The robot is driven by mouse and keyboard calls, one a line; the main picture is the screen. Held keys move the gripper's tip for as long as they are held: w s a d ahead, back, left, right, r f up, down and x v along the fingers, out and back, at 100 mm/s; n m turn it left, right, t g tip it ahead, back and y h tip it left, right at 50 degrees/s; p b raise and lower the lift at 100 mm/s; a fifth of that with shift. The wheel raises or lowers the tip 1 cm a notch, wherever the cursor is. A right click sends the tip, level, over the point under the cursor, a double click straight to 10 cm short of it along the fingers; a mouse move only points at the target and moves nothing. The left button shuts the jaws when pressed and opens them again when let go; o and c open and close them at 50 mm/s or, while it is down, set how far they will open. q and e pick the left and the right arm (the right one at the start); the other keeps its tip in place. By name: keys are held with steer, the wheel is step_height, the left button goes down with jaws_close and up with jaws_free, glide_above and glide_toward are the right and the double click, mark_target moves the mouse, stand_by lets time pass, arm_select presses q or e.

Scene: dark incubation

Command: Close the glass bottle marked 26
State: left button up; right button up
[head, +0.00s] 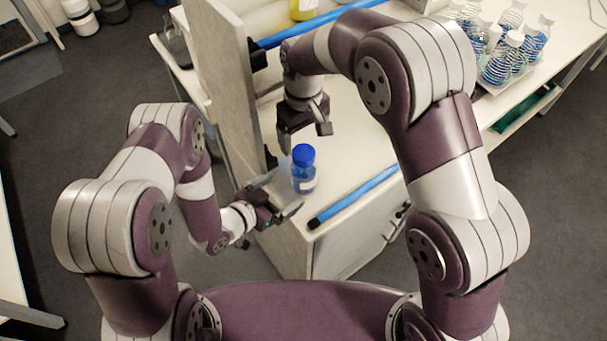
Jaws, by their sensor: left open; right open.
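A glass bottle (304,176) with blue liquid stands upright on the white bench near its front left corner. A blue cap (303,154) sits on its top; I cannot tell how tight it is. A pale label shows on its side, but the number is too small to read. My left gripper (283,193) is open beside the bottle, low on its left side, with nothing seen between its fingers; I cannot tell whether it touches the glass. My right gripper (305,136) is open and empty, pointing down above and just behind the cap.
A grey upright panel (227,84) stands left of the bottle. A blue bar (354,197) runs along the bench's front edge and another (310,27) crosses behind. Several white-capped bottles (502,58) stand on a tray at the right back. A yellow bottle (303,9) is at the back.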

arm_select(q)
steer(key=shift+v, duration=1.75)
arm_select(e)
steer(key=shift+f, duration=0.3)
